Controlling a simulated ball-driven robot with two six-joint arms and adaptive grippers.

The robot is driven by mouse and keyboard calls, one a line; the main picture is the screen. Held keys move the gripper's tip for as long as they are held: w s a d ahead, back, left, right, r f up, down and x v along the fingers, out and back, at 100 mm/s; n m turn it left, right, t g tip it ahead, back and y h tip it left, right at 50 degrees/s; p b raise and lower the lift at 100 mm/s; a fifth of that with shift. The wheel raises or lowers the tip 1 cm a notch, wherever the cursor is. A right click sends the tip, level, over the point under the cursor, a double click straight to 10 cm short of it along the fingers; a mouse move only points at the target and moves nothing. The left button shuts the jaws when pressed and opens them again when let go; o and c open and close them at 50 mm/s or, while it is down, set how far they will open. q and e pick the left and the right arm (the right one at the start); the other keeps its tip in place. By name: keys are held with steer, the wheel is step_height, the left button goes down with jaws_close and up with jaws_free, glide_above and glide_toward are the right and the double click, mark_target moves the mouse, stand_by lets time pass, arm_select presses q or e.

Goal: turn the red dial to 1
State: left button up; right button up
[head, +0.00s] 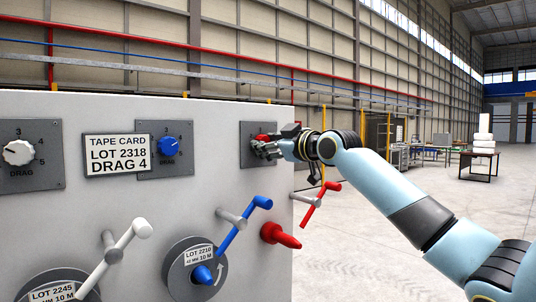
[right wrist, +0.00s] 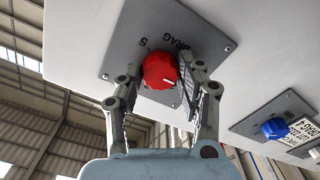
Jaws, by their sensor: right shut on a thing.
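The red dial (head: 262,137) is on a grey plate (head: 247,131) at the right end of the upright white panel (head: 210,110). My right gripper (head: 267,146) reaches it from the right and covers most of its face in the head view. In the right wrist view the fingers (right wrist: 162,80) are shut on the red dial (right wrist: 157,66), one on each side. Its white mark shows at the lower right of its face. A 5 and the word DRAG show on the plate; the 1 cannot be made out. My left gripper is not in view.
A white dial (head: 19,152) and a blue dial (head: 168,146) sit further left, with a tape card (head: 117,155) reading LOT 2318, DRAG 4 between them. White, blue and red cranks (head: 320,204) and a red cone-shaped knob (head: 281,235) stick out below. Open floor lies right of the panel.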

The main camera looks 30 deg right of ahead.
steer(key=shift+f+n+b, duration=0.1)
steer(key=shift+n+b, duration=0.95)
steer(key=shift+n, duration=1.55)
steer(key=o, duration=1.1)
steer(key=shift+o, duration=0.2)
steer(key=s, duration=0.7)
steer(key=shift+s+d, duration=0.25)
